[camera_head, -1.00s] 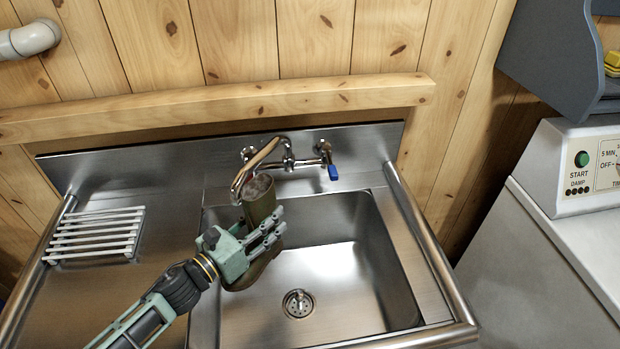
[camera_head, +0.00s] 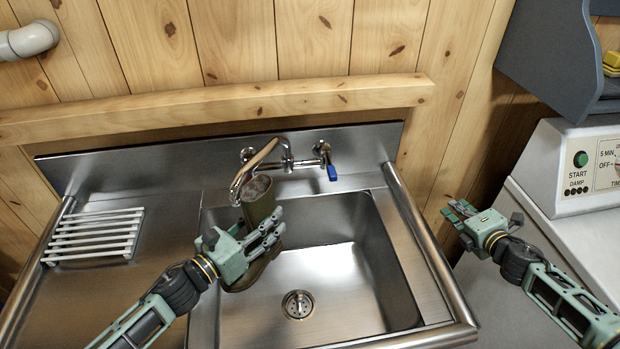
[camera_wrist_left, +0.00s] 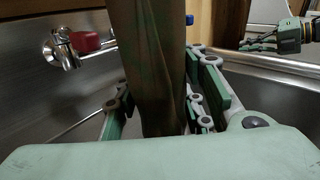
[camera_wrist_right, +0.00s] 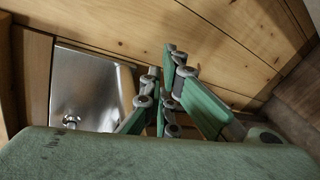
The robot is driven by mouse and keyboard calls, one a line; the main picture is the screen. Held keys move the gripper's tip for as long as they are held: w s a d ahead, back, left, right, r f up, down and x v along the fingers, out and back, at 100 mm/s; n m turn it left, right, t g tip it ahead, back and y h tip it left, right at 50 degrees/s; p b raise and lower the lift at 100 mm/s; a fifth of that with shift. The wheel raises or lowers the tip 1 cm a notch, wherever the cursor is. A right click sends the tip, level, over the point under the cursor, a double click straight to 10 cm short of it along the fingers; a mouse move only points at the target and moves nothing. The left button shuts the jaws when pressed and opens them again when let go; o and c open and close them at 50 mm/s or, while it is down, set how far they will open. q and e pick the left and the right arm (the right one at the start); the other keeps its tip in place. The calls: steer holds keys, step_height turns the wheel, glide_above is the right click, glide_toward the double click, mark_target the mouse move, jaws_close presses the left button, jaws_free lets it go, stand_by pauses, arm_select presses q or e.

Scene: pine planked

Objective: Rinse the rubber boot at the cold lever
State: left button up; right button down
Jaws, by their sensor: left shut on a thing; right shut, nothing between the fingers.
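The olive-brown rubber boot (camera_head: 259,199) is upright in the left part of the sink basin, its open top just under the end of the spout (camera_head: 238,190). My left gripper (camera_head: 274,232) is shut around the boot's shaft, which also fills the middle of the left wrist view (camera_wrist_left: 152,70). The blue cold lever (camera_head: 332,173) is at the right end of the wall tap. A red handle (camera_wrist_left: 86,41) shows in the left wrist view. My right gripper (camera_head: 455,212) is shut and empty, right of the sink's right rail, apart from the lever. I cannot make out any water stream.
The steel sink basin (camera_head: 345,285) has a drain (camera_head: 297,304). A white rack (camera_head: 95,234) lies on the left drainboard. A thick rail (camera_head: 430,255) edges the sink's right side. A white machine (camera_head: 540,220) with a green button stands right, under a grey shelf (camera_head: 555,60).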

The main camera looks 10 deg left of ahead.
steer(key=s+r+n+y, duration=0.35)
steer(key=r+n, duration=1.05)
steer(key=r, duration=0.8)
steer(key=m+t+y, duration=0.1)
steer(key=m+y, duration=0.1)
steer(key=y, duration=0.1)
glide_toward(329, 162)
step_height(329, 162, up, 3)
steer(key=d, duration=0.2)
steer(key=s+a+f+m+t+h, duration=0.3)
steer(key=s+a+m+h, duration=0.65)
steer(key=m, duration=0.95)
steer(key=w+a, duration=0.2)
steer(key=w, duration=0.9)
steer(key=shift+a+h, duration=0.2)
steer(key=shift+h, duration=0.1)
steer(key=shift+w+d, duration=0.1)
